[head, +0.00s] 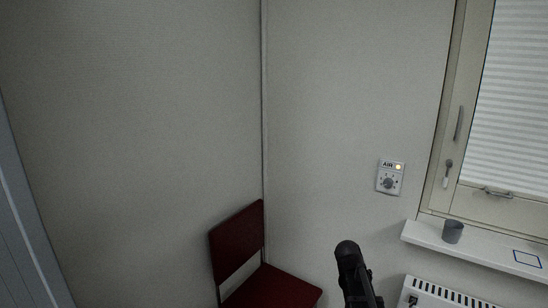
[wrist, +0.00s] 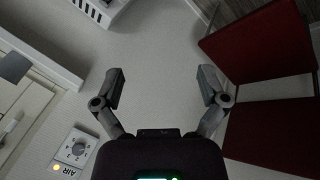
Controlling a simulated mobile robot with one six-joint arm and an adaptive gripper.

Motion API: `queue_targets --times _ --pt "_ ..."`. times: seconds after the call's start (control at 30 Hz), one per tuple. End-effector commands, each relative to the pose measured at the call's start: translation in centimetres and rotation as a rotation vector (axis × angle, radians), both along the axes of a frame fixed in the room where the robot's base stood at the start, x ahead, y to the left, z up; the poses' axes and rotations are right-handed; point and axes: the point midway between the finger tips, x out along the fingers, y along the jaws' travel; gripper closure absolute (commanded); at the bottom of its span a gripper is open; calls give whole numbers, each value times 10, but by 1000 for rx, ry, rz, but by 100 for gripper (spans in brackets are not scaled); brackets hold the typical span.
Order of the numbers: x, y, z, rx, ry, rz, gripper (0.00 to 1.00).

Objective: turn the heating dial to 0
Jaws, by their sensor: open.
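A small white wall panel (head: 390,177) marked AIR carries a round grey dial (head: 388,184) and a lit orange lamp. The dial's setting is too small to read. The panel also shows at lower left in the wrist view (wrist: 70,152), with its dial (wrist: 78,149) beside my left finger's base. A white radiator (head: 445,297) stands below the sill, with a small dark part at its left end that I cannot make out. My gripper (wrist: 162,88) is open and empty, its fingers wide apart, touching nothing visible.
A dark red chair (head: 237,240) stands in the corner. A white windowsill (head: 475,250) holds a grey cup (head: 453,231) and a blue square outline. The window (head: 510,110) has a handle and a lowered blind. The wall around the panel is clear.

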Motion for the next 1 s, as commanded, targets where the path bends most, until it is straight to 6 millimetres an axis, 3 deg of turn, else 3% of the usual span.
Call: queue_targets --times 0.03,0.2,0.4,0.57,1.0 --pt "-30 16 -5 55 28 -20 7" --pt "-101 62 -18 237 139 -88 7" --pt "-155 98 -22 372 238 -132 7" --pt "-169 108 -22 409 271 -143 7" --pt "-169 109 -22 411 272 -143 7"
